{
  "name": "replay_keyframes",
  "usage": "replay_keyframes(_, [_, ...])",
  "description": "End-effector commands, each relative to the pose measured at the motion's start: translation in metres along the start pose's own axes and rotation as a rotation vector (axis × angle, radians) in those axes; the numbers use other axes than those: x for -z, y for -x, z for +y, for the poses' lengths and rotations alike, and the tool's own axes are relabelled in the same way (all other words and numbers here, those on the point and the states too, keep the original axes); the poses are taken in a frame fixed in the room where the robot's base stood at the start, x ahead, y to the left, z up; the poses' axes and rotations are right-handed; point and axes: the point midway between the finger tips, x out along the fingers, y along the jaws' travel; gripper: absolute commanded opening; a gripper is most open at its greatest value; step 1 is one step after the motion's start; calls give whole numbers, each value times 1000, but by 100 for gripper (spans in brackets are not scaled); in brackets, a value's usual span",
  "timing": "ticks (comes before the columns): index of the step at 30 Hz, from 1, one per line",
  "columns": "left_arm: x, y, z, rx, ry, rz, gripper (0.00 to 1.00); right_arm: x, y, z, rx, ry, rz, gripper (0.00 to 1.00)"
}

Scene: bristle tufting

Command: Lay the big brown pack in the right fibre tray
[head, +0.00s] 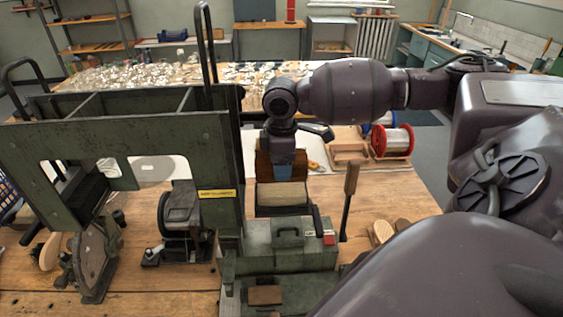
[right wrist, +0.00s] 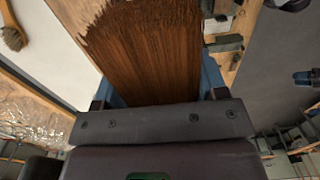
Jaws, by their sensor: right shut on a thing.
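The big brown pack (right wrist: 150,60) is a thick bundle of straight brown fibres in the right wrist view, with a ragged far end. My right gripper (head: 284,172) points down over the middle of the bench, and its blue fingers are shut on the pack. In the head view a brown part of the pack (head: 263,164) shows beside the fingers. Just below it, a box filled with pale fibre (head: 282,194) stands behind the green machine. I cannot tell for sure which container is the right fibre tray, as the gripper hides part of this area. My left gripper is not in view.
A green machine frame (head: 120,130) rises at the left, and a green metal box (head: 285,240) sits in front. A wooden-handled lever (head: 349,195) stands upright to the right. A red spool (head: 391,141) and a wooden tray (head: 347,152) lie behind.

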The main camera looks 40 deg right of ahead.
Motion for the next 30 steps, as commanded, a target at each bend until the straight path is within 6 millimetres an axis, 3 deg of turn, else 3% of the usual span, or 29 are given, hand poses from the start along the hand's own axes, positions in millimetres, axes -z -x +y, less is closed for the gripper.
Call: replay_keyframes(30, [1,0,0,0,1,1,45,0,-12,0,0,0,0,42])
